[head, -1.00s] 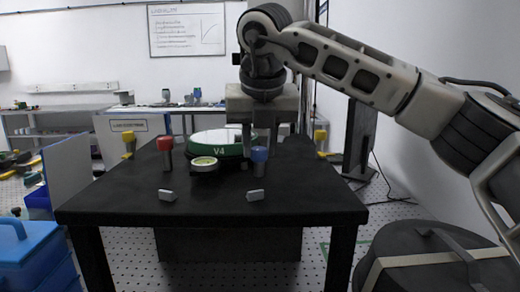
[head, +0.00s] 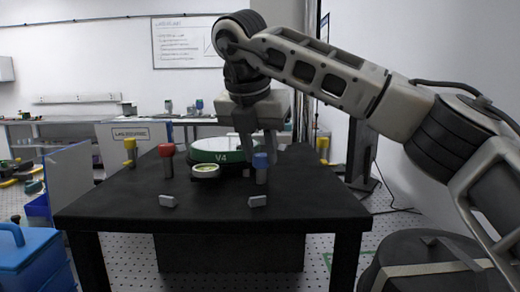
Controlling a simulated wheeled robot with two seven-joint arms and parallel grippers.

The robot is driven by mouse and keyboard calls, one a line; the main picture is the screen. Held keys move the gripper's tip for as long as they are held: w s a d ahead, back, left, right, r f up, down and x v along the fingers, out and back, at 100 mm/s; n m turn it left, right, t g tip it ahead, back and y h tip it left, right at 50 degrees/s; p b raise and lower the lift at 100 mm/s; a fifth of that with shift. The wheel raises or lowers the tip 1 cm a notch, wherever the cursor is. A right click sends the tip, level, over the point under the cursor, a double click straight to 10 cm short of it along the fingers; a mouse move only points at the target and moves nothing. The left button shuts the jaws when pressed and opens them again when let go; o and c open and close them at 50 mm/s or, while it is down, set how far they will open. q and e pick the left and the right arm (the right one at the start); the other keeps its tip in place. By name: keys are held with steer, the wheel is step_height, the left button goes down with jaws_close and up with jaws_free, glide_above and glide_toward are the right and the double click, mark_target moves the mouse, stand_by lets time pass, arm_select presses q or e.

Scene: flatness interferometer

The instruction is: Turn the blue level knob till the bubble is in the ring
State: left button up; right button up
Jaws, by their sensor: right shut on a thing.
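The blue level knob (head: 261,161) stands upright at the right front of the round white-and-green instrument marked V4 (head: 221,156), on the black table. My right gripper (head: 256,150) reaches down from above and is shut on the blue knob's top. Its fingers partly hide the instrument's right side. The bubble level (head: 206,172) is a small round vial with a yellow-green face at the instrument's front. The bubble and ring are too small to tell apart. My left gripper is not in view.
A red knob (head: 167,160) stands left of the instrument; yellow knobs (head: 130,151) (head: 322,149) stand at the far left and right. Two small grey blocks (head: 168,201) (head: 257,201) lie near the front of the black table (head: 212,212). A blue box (head: 25,262) is at lower left.

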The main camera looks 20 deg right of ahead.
steer(key=shift+r, duration=0.1)
steer(key=o, duration=1)
steer(key=shift+c, duration=0.2)
steer(key=p+v, duration=0.2)
steer(key=v, duration=1.4)
steer(key=shift+p, duration=0.3)
steer(key=shift+s, duration=0.15)
